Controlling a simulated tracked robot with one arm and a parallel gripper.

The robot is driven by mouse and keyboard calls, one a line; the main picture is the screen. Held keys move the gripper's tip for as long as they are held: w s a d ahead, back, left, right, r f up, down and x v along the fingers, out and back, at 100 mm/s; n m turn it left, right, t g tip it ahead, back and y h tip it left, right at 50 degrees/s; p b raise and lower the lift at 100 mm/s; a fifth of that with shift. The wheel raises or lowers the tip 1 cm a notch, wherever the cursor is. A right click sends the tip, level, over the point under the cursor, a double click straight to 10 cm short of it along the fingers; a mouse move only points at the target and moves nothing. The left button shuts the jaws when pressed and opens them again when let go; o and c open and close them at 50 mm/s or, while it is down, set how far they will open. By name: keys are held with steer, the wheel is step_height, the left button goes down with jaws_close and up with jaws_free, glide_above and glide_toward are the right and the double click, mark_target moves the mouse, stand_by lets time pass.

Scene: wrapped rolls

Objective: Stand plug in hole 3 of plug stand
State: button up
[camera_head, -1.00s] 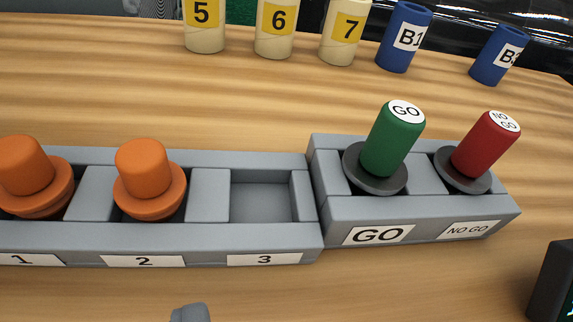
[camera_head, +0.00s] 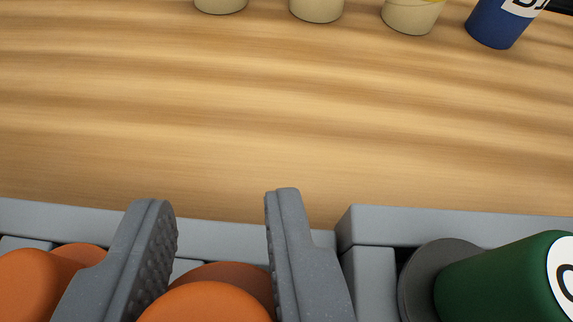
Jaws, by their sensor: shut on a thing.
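My gripper (camera_head: 217,203) is shut on an orange plug (camera_head: 205,303), with one grey finger on each side of it. The held plug is over or in the place on the grey plug stand (camera_head: 235,238) just left of the GO block, where hole 3 was seen empty earlier. Another orange plug (camera_head: 28,288) stands to the left in the stand, partly cut off. The number labels are out of view.
The GO block (camera_head: 440,224) adjoins the stand at the right, with a green GO plug (camera_head: 495,285) in it, close to my right finger. Cream cylinders (camera_head: 413,14) and a blue cylinder (camera_head: 497,22) stand at the back. The wooden table (camera_head: 280,120) between is clear.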

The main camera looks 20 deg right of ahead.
mark_target(241, 272)
steer(key=shift+w+d+f, duration=0.15)
steer(key=shift+w+d, duration=0.15)
steer(key=shift+w, duration=0.1)
steer(key=shift+f, duration=1.7)
steer(key=shift+f, duration=0.1)
steer(key=o, duration=1)
steer(key=shift+v, duration=6.05)
